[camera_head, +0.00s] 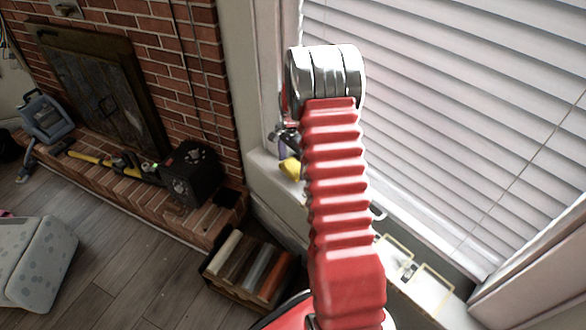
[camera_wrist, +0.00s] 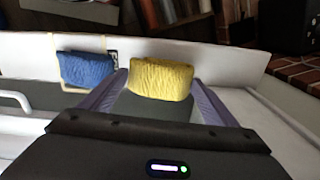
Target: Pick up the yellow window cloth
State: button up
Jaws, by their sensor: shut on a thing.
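The yellow window cloth (camera_wrist: 160,82) is a thick, ribbed bundle in the middle of the wrist view. My gripper (camera_wrist: 159,92) has its two purple fingers on either side of it and is shut on it. In the head view, part of the yellow cloth (camera_head: 291,168) shows at the window sill, left of my red arm. My gripper (camera_head: 284,143) shows only in part there, mostly hidden behind my arm. I cannot tell whether the cloth still touches the sill.
A blue cloth (camera_wrist: 85,70) lies left of the yellow one, beside a pale frame. Window blinds (camera_head: 450,100) rise behind the white sill (camera_head: 262,165). A black box (camera_head: 190,175) stands on the brick hearth. A crate (camera_head: 248,270) with rolled items sits on the floor below.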

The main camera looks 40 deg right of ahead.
aim_at(292, 165)
notch_tip(292, 165, up, 7)
jog(key=shift+r, duration=0.1)
dwell(0.6)
jog(key=o, duration=0.4)
jog(key=c, duration=0.3)
jog(key=shift+a, duration=0.15)
jog(key=a+r+n, duration=0.2)
jog(key=a+n, duration=0.3)
jog(key=a, duration=0.4)
jog(key=a+r+n, duration=0.2)
jog(key=a+n, duration=0.4)
jog(key=a, duration=0.3)
jog(key=a+r+n, duration=0.2)
jog(key=a+n, duration=0.4)
jog(key=a, duration=0.3)
jog(key=shift+s+a+r, duration=0.4)
